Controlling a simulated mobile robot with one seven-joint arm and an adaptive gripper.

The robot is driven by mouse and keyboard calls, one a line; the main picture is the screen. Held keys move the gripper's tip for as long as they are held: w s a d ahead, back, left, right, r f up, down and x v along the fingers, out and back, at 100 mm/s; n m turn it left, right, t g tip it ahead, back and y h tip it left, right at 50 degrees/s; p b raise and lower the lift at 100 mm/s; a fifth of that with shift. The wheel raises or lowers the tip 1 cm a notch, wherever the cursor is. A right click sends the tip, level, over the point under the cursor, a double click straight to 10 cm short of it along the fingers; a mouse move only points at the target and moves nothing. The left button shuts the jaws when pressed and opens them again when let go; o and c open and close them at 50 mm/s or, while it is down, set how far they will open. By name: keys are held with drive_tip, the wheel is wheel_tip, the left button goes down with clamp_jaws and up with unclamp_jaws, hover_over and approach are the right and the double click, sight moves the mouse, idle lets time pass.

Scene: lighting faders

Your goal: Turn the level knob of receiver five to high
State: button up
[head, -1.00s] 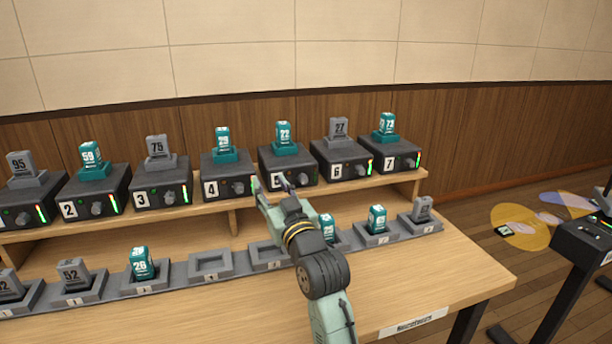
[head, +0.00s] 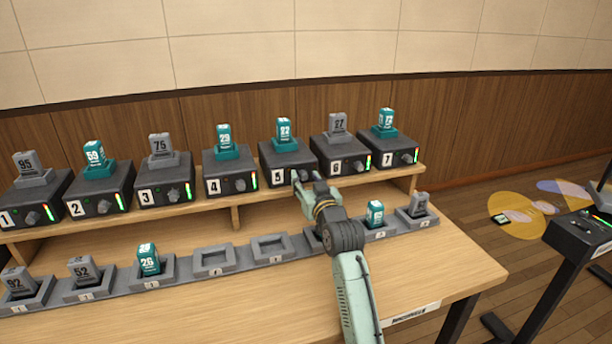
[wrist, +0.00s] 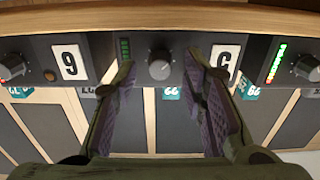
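Receiver five (head: 279,174) is a dark box on the shelf with a teal pack marked 22 on top. Its level knob (wrist: 160,66) is round and grey, in the middle of the wrist view, which shows the labels upside down. The label 5 (wrist: 224,62) is to its right. A dim green level bar (wrist: 125,48) is to its left. My gripper (wrist: 162,62) is open, one finger on each side of the knob, with gaps showing. In the head view my gripper (head: 306,181) is at receiver five's front and hides the knob.
Receiver four (head: 228,178) and receiver six (head: 341,159) stand close on either side. Receiver four's knob (wrist: 308,68) is outside my right-hand finger in the wrist view. Below the shelf, a row of charging trays (head: 213,271) lies on the table (head: 240,315).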

drive_tip(key=shift+w+a, duration=0.1)
drive_tip(key=shift+w, duration=0.15)
drive_tip(key=shift+c, duration=0.5)
clamp_jaws()
